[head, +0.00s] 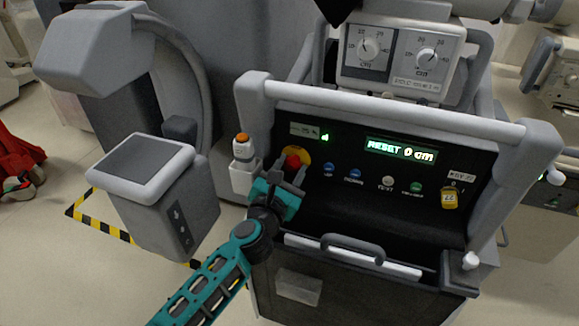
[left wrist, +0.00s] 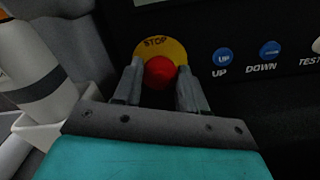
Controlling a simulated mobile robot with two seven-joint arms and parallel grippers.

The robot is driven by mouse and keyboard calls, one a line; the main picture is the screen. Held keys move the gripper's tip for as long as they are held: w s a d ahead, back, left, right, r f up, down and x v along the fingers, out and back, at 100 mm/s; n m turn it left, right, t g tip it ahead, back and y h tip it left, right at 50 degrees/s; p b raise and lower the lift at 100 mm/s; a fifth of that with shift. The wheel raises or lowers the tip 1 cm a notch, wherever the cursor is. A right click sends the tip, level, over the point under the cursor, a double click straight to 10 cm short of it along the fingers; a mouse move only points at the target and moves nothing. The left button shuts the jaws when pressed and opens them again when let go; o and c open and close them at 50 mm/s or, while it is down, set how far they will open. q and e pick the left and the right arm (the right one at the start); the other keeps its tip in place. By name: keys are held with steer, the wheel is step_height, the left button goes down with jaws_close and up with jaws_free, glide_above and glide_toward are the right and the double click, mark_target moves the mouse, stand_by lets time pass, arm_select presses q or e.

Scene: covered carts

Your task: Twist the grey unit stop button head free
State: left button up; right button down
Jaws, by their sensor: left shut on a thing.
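The red stop button head (head: 293,161) sits on a yellow disc (head: 297,153) at the left of the grey unit's dark control panel. In the left wrist view the red head (left wrist: 160,71) shows between my two fingers, under the word STOP on the yellow disc (left wrist: 174,48). My left gripper (head: 286,172) is at the button with a finger on each side, shut on the head; it also shows in the left wrist view (left wrist: 158,88). The exact finger contact is hard to see. My right gripper is not in view.
A bottle with an orange cap (head: 242,147) stands in a white holder just left of the button. Blue UP (head: 328,169) and DOWN (head: 354,175) buttons lie to the right. A pale handle bar (head: 390,112) crosses above the panel, and a drawer handle (head: 352,247) sits below.

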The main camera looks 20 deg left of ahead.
arm_select(q)
steer(key=m+p, duration=0.2)
steer(key=m, duration=0.3)
steer(key=shift+p, duration=0.4)
steer(key=shift+f+m, duration=0.1)
steer(key=shift+m, duration=0.2)
steer(key=o, duration=1.1)
steer(key=s, duration=1.3)
steer(key=shift+a, duration=0.2)
